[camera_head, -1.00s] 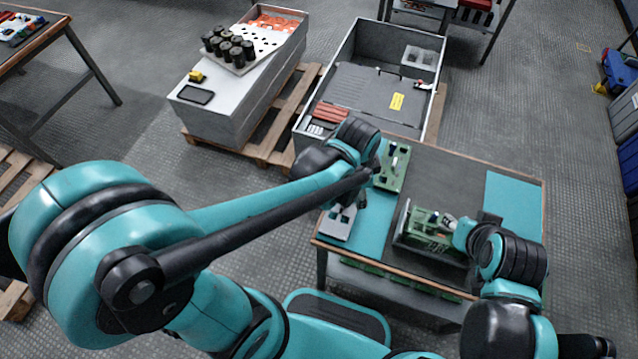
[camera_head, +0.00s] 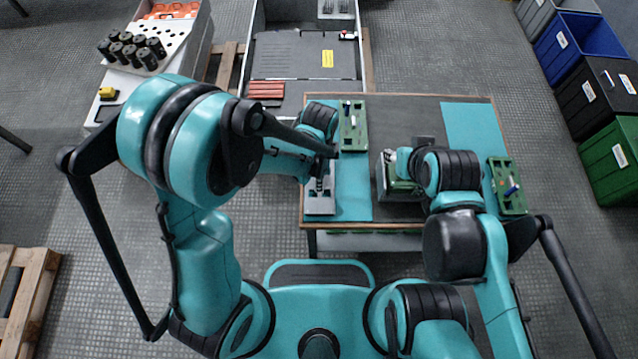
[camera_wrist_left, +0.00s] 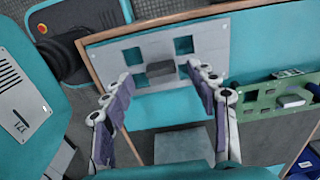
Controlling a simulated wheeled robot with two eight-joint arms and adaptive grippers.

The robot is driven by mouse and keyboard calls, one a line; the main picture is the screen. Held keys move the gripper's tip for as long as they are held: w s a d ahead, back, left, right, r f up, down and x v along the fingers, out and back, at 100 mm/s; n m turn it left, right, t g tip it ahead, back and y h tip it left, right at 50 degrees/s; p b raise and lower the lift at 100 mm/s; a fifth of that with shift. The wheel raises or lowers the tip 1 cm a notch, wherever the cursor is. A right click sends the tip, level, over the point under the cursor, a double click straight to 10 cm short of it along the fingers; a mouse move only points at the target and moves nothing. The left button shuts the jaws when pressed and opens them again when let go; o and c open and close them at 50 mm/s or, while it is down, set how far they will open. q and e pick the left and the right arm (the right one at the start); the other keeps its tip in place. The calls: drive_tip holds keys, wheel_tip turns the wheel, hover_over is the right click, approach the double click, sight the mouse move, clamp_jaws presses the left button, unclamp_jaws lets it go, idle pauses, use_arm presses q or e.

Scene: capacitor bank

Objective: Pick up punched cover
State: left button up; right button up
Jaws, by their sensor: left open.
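The punched cover, a light grey plate with square holes and a dark grey block in its middle, lies on the near left of the workbench in the head view (camera_head: 319,205). It also shows in the left wrist view (camera_wrist_left: 213,36). My left gripper (camera_head: 320,184) is over the cover, pointing down. In the left wrist view my left gripper (camera_wrist_left: 160,72) is open, its fingers on either side of the block, with nothing held. I cannot tell whether they touch the plate. My right gripper (camera_head: 402,180) is at the tray with a green board, its fingers hidden.
Green boards lie on the bench at the back (camera_head: 353,126) and on the right mat (camera_head: 508,186). A grey crate (camera_head: 305,55) stands behind the bench. Coloured bins (camera_head: 608,160) stand at the right. Teal mat (camera_head: 352,208) is bare beside the cover.

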use_arm(q)
wheel_tip(320, 180, down, 2)
drive_tip(key=shift+f, duration=0.1)
use_arm(e)
drive_tip(key=shift+f, duration=0.45)
use_arm(q)
clamp_jaws()
